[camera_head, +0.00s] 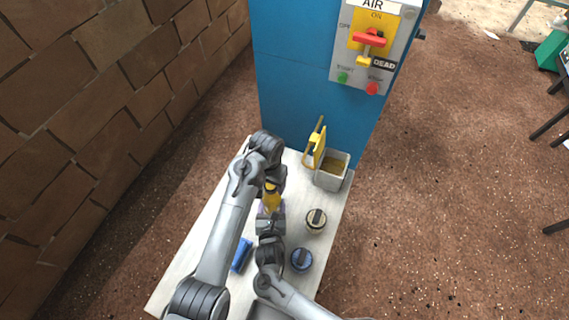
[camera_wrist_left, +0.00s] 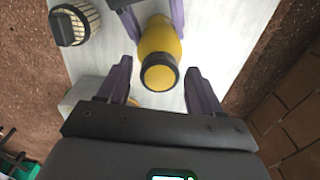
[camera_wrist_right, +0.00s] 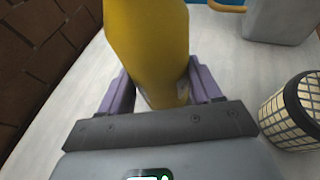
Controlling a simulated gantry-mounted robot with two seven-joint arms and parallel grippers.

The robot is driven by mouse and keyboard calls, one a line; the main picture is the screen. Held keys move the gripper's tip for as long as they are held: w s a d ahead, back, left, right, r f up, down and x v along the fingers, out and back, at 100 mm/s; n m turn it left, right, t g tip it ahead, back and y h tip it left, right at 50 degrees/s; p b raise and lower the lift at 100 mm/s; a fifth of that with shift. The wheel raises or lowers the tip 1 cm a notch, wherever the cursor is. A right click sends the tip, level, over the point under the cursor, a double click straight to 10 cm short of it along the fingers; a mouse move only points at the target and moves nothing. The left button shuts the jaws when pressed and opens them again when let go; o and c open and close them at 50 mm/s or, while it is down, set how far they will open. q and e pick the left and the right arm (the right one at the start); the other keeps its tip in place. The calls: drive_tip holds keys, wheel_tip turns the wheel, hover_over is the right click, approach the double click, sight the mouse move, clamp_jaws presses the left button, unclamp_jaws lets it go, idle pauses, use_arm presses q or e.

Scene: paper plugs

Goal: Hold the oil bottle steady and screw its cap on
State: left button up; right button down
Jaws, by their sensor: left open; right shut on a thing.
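The yellow oil bottle (camera_head: 270,197) stands over the pale table between my two grippers; it also shows in the left wrist view (camera_wrist_left: 160,45) and the right wrist view (camera_wrist_right: 148,40). My right gripper (camera_head: 268,222) is shut on the bottle's body, with a purple finger on each side. My left gripper (camera_wrist_left: 158,88) is open above the bottle's top end, its fingers apart on either side. That end has a dark rim around a yellow middle (camera_wrist_left: 159,77). I cannot tell whether this is the cap or the open neck. No separate cap is clearly visible.
A cream mesh cylinder with a dark top (camera_head: 316,219) and a blue one (camera_head: 302,260) stand at the table's right. A blue object (camera_head: 241,255) lies at the front left. A grey bin (camera_head: 331,172) and yellow-handled item (camera_head: 315,147) stand at the back, before the blue cabinet (camera_head: 300,70).

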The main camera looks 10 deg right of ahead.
use_arm(q)
drive_tip(key=n, duration=0.4)
drive_tip(key=shift+n, duration=0.3)
wheel_tip(320, 180, up, 8)
drive_tip(key=shift+r, duration=0.1)
drive_tip(key=w+d+r+m+t+h, duration=0.1)
drive_tip(key=w+d+r+m+t, duration=0.1)
drive_tip(key=d+r+m+t, duration=0.3)
drive_tip(key=w+d+r+m+t+h, duration=0.2)
drive_tip(key=d+r+m+t, duration=0.3)
drive_tip(key=d+r+m, duration=0.7)
drive_tip(key=shift+d+m+h, duration=0.3)
drive_tip(key=shift+d+m, duration=0.9)
drive_tip(key=shift+d, duration=1.5)
use_arm(e)
drive_tip(key=shift+c, duration=0.7)
unclamp_jaws()
